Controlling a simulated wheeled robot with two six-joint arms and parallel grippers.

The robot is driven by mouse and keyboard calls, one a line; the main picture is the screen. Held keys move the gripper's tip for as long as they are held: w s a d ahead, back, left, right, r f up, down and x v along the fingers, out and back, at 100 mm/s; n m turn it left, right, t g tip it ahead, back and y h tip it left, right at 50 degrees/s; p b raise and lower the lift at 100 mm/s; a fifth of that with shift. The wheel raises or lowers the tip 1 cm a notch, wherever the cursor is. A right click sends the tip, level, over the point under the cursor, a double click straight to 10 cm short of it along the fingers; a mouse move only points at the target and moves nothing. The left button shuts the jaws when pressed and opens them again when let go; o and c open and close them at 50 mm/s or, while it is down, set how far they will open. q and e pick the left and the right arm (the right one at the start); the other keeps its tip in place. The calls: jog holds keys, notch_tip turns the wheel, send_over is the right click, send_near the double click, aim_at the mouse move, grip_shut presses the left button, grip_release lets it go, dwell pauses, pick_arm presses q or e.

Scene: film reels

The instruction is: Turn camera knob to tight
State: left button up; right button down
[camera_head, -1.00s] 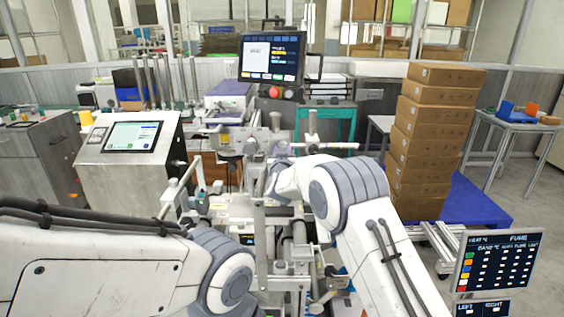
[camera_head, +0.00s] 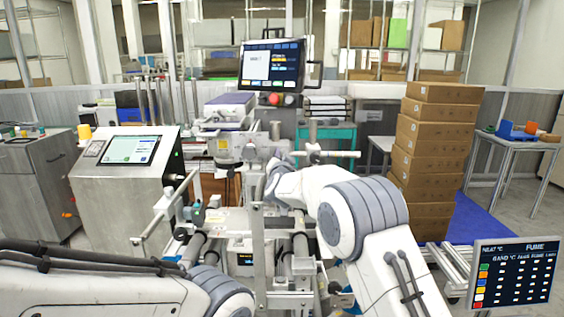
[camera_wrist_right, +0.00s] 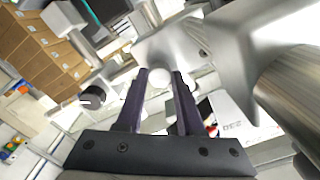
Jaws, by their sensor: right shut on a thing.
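In the right wrist view, my right gripper (camera_wrist_right: 158,80) has its two dark fingers shut on a small pale round knob (camera_wrist_right: 158,76), set against a shiny metal bracket (camera_wrist_right: 172,45). In the head view, my right gripper (camera_head: 279,158) is at the top of the metal machine frame, beyond my right arm; its fingertips and the knob are too small to make out. No tight or loose marking is readable. My left arm lies low at the left of the head view, and its gripper does not show.
A horizontal bar (camera_head: 335,154) sticks out to the right of my right gripper. A dark-capped knob (camera_wrist_right: 92,97) is left of the fingers in the wrist view. A monitor (camera_head: 272,64) stands behind, a touchscreen cabinet (camera_head: 125,180) at left, stacked boxes (camera_head: 432,150) at right.

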dwell(0.4)
jog(key=c, duration=0.5)
grip_release()
jog(key=shift+s+b, duration=1.2)
jog(key=shift+s, duration=2.55)
